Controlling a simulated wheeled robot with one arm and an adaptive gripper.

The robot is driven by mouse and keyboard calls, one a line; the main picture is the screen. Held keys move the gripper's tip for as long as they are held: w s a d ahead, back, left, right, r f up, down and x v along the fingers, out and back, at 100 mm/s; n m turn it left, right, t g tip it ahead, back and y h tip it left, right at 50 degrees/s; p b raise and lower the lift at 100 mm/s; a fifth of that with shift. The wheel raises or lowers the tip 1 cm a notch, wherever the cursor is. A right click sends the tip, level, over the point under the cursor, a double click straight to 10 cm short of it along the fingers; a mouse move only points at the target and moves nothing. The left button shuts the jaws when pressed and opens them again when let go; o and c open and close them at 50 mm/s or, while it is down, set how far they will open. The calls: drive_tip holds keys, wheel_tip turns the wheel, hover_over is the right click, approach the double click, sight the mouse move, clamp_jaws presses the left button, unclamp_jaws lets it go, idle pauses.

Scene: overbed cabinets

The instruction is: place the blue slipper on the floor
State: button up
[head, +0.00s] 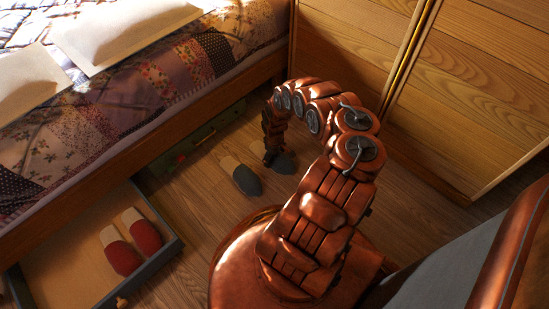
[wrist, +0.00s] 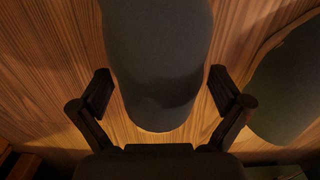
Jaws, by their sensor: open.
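Two dark blue-grey slippers lie on the wooden floor beside the bed. One blue slipper (head: 284,164) is under my gripper (head: 270,157); the other slipper (head: 245,180) lies just to its left, toe toward the camera. In the wrist view, my gripper (wrist: 162,93) is open, with one finger on each side of the blue slipper (wrist: 157,60). Gaps show between the fingers and its sides, and floor shows around its toe. The second slipper (wrist: 290,90) is at the right edge of that view. My gripper hides part of the near slipper in the head view.
An open drawer (head: 165,262) under the bed holds a pair of red slippers (head: 131,242). A closed green drawer front (head: 196,142) lies under the bed (head: 120,120). Wooden cabinet doors (head: 350,50) stand behind my arm. Floor (head: 207,201) is clear between drawer and slippers.

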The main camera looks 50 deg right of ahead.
wheel_tip(320, 180, up, 11)
drive_tip(key=p, duration=0.6)
drive_tip(key=shift+r, duration=0.15)
drive_tip(key=shift+s+d+r, duration=0.1)
drive_tip(key=shift+d+r, duration=0.05)
drive_tip(key=shift+r, duration=0.05)
drive_tip(key=s+d+r+m+g+h, duration=0.1)
drive_tip(key=s+d+r+g, duration=0.15)
drive_tip(key=r, duration=0.45)
drive_tip(key=s+d+r+g+h, duration=0.1)
drive_tip(key=s+d+r+h, duration=0.15)
drive_tip(key=r, duration=0.45)
drive_tip(key=s+a+r+m, duration=0.1)
drive_tip(key=a+r, duration=0.3)
drive_tip(key=r, duration=0.6)
drive_tip(key=s+a+r+m, duration=0.15)
drive_tip(key=a+r, duration=0.25)
drive_tip(key=r, duration=0.5)
drive_tip(key=s+a+r+y, duration=0.1)
drive_tip(key=s+a+r, duration=0.2)
drive_tip(key=a+r, duration=0.5)
drive_tip(key=s+a+r+y, duration=0.1)
drive_tip(key=s+a+r, duration=0.25)
drive_tip(key=a, duration=0.75)
drive_tip(key=s+a+r+n+y, duration=0.1)
drive_tip(key=s+a+r+n, duration=0.1)
drive_tip(key=s+a, duration=1.1)
drive_tip(key=shift+a+r+n+y, duration=0.35)
drive_tip(key=shift+a+r+n, duration=0.1)
drive_tip(key=shift+a, duration=0.4)
